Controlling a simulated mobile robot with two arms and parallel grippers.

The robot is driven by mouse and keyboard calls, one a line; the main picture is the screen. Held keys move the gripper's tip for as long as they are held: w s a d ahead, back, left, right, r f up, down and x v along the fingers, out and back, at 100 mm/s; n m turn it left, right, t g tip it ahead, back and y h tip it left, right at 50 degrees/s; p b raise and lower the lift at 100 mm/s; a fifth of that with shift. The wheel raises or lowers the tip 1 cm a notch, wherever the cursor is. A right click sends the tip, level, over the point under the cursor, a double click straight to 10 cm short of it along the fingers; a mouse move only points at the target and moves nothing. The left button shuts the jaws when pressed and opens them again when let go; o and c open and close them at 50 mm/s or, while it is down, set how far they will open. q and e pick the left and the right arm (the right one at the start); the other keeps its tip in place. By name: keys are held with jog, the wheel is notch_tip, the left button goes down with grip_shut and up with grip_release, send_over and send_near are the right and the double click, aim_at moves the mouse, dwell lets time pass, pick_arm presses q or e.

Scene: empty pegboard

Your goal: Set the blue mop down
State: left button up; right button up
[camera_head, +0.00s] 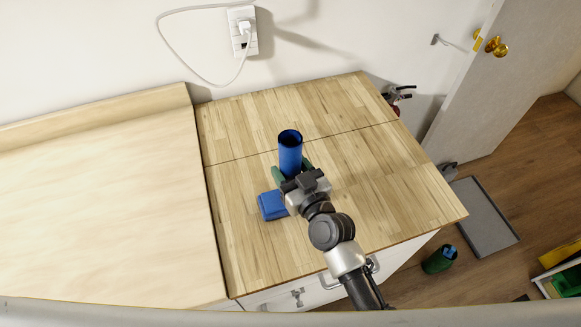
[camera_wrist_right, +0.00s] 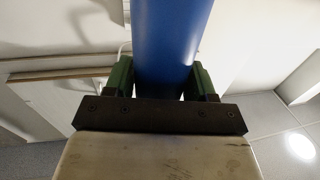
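The blue mop (camera_head: 290,157) shows as a thick blue cylinder with a dark round top end, standing roughly upright over the wooden counter. My right gripper (camera_head: 292,175) is shut on it, with a green finger on each side. In the right wrist view the blue cylinder (camera_wrist_right: 170,45) rises between the green fingers (camera_wrist_right: 165,85). A blue block-like piece (camera_head: 271,205) shows just left of the gripper, at counter level or close to it. The gripper hides whether this piece joins the cylinder. My left gripper is not in view.
The wooden counter (camera_head: 370,190) is clear around the mop. A paler raised surface (camera_head: 100,200) adjoins it on the left. A socket with a plugged cable (camera_head: 243,30) is on the wall behind. A green container (camera_head: 440,259) stands on the floor at right.

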jog(key=o, duration=0.3)
jog(key=shift+r, duration=0.2)
jog(key=shift+s+d+f, duration=0.1)
jog(key=shift+s+d, duration=0.05)
jog(key=shift+s, duration=0.1)
jog(key=b+v, duration=0.2)
jog(key=v, duration=0.9)
jog(key=shift+b, duration=0.3)
jog(key=shift+s+d, duration=0.1)
jog(key=shift+s, duration=0.1)
